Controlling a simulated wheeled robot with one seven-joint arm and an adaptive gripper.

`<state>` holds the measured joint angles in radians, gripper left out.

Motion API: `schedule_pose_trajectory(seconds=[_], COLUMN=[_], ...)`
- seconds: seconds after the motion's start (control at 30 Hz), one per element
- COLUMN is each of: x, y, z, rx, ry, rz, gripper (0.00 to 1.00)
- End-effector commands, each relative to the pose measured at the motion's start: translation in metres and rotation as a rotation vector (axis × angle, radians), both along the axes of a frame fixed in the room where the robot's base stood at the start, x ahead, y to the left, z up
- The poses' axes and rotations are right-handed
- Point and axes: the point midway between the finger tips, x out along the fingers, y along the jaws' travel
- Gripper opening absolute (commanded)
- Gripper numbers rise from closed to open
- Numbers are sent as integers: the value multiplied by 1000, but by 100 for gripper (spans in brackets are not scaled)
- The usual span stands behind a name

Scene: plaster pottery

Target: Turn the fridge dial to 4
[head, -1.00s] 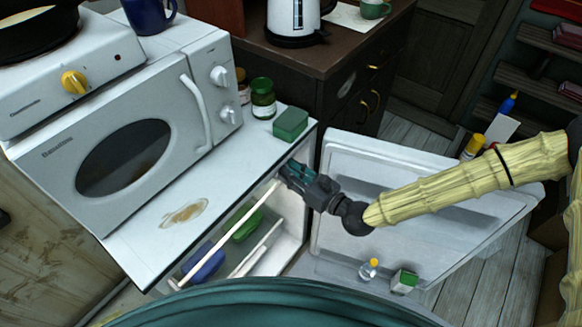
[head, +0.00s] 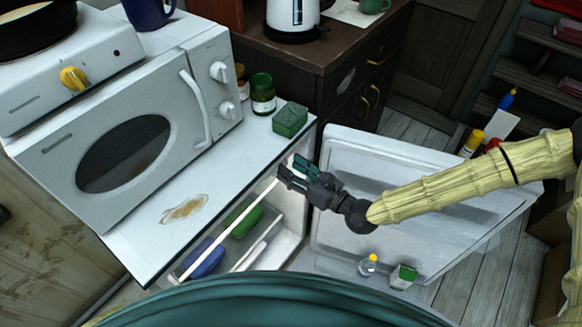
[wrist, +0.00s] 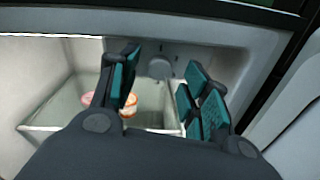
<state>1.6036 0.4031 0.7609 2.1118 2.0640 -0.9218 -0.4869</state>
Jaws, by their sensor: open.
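The fridge dial (wrist: 160,66) is a small round grey knob on the fridge's inner back wall, with dark tick marks around it. Its numbers and setting are too small to read. The fridge (head: 135,262) stands open and the dial is hidden in the head view. My gripper (head: 291,176) is at the right side of the fridge opening, just under the top edge. In the wrist view my gripper's teal-padded fingers (wrist: 163,78) are spread apart and empty. The dial shows between them, farther in, and no contact is visible.
The open fridge door (head: 385,165) lies right of my gripper, under my arm. Inside are a blue container (head: 203,260), a green container (head: 241,218) and a clear bin (wrist: 60,120). A microwave (head: 125,150), a jar (head: 263,95) and a green box (head: 290,119) stand on top.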

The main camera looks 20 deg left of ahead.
Motion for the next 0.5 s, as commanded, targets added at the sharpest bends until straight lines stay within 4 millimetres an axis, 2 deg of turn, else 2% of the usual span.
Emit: schedule_pose_trajectory(seconds=[0.5], x=[-31], y=[-73], z=[2], rx=[1], ry=[1], rz=[-2], gripper=[47])
